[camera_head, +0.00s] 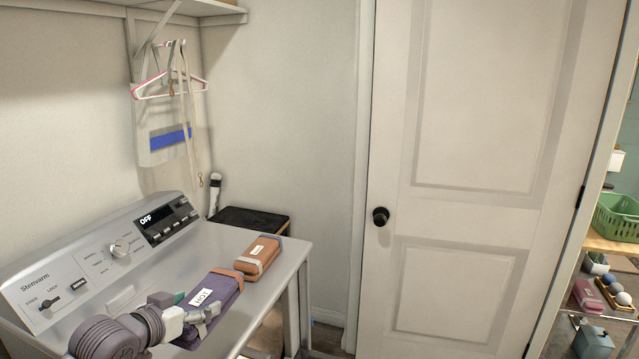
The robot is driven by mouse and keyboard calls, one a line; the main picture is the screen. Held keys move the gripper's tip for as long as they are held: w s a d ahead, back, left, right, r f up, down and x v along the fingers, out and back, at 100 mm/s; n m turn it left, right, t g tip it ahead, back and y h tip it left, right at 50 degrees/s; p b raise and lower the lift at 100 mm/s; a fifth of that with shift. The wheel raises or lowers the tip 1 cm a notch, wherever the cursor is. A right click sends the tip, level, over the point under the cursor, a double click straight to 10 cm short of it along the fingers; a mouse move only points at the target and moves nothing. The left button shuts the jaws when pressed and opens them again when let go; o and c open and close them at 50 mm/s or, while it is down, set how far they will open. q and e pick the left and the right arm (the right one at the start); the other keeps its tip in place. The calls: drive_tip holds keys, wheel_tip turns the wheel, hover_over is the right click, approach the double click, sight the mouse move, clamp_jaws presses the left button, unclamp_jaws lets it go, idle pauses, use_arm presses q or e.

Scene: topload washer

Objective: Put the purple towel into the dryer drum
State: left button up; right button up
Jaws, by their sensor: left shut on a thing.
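The purple towel (224,288) is a folded bundle with a white label and an orange band at its far end. It lies on or just above the metal top of the machine (285,275), at the lower left; I cannot tell if it is lifted. My left gripper (207,313) comes in from the lower left and is shut on the towel's near edge. The machine has a sloped control panel (95,255) with knobs and a display reading OFF. No drum opening shows in this view. My right gripper is not in view.
An orange folded bundle (258,256) lies just beyond the purple towel. A closed white door (485,95) with a dark knob stands to the right. Pink and white hangers (170,88) hang at the upper left. A green basket (617,217) is at the far right.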

use_arm(q)
drive_tip(key=s+a+r+n+y, duration=0.1)
drive_tip(key=a+r, duration=0.1)
drive_tip(key=a, duration=0.8)
drive_tip(key=s+d+f+n+y, duration=0.1)
drive_tip(key=s+d+f, duration=0.15)
drive_tip(key=s, duration=0.55)
drive_tip(key=s+d+f+n+y, duration=0.1)
drive_tip(key=s+d, duration=0.2)
drive_tip(key=s, duration=0.5)
drive_tip(key=d+f+y, duration=0.1)
drive_tip(key=d, duration=0.9)
drive_tip(key=shift+d+t, duration=0.4)
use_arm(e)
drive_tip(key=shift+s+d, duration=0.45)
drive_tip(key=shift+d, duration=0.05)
use_arm(q)
drive_tip(key=shift+s, duration=0.1)
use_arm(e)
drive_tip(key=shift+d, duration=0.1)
